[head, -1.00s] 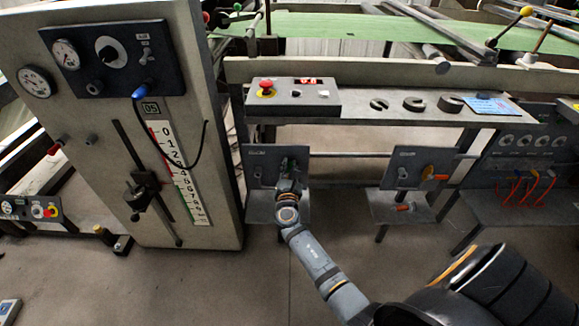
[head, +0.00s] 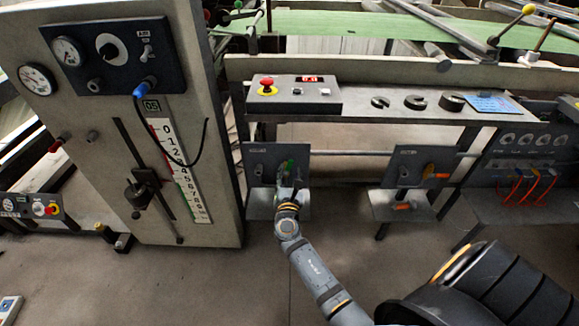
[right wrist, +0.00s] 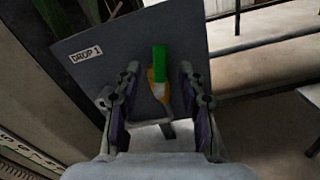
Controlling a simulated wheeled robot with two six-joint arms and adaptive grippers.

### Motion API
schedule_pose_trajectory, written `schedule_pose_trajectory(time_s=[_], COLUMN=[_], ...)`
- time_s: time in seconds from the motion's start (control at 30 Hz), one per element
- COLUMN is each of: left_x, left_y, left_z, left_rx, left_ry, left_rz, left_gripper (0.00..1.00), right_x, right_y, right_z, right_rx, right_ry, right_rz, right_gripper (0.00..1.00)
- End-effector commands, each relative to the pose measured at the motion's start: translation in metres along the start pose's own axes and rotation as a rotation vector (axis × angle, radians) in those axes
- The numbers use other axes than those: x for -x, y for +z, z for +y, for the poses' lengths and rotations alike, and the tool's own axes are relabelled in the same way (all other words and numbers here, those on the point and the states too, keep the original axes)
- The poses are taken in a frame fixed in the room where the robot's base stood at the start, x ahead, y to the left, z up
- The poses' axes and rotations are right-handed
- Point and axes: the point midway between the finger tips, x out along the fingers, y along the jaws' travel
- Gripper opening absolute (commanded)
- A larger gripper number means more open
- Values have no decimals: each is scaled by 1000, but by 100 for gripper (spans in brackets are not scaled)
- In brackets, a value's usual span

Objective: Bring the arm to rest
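My right gripper (head: 286,184) is in front of the left-hand grey panel (head: 263,158) below the shelf. In the right wrist view this panel (right wrist: 105,75) carries the label "DROP 1". A small handle (right wrist: 159,62), green above and orange below, stands out from it. The open fingers (right wrist: 158,84) are on either side of this handle, with a gap on both sides, and hold nothing. In the head view the green part (head: 290,165) shows just beyond the fingertips. My left gripper is not in view.
A second panel (head: 405,168) with orange-handled parts is to the right. Above is a shelf (head: 350,113) with a red-button box (head: 293,92) and dark slotted weights (head: 415,102). A tall gauge cabinet (head: 95,190) stands left.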

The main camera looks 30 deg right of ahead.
Motion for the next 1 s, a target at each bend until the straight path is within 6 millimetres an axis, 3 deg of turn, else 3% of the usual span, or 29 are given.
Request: schedule_pose_trajectory(time_s=[0.1,0.23,0.77,0.87,1.0], left_x=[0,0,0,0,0], left_y=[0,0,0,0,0], left_z=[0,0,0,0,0], left_rx=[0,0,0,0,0], left_ry=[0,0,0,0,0], left_rz=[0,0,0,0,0], left_gripper=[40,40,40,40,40], right_x=[21,32,34,39,70], right_y=[-1,0,0,0,-18], right_z=[0,0,-2,-25,-97], right_rx=[-2,-1,-13,-163,-690], right_ry=[-1,-1,-7,-80,-372], right_rz=[2,0,1,18,78], right_gripper=[40,40,40,40,40])
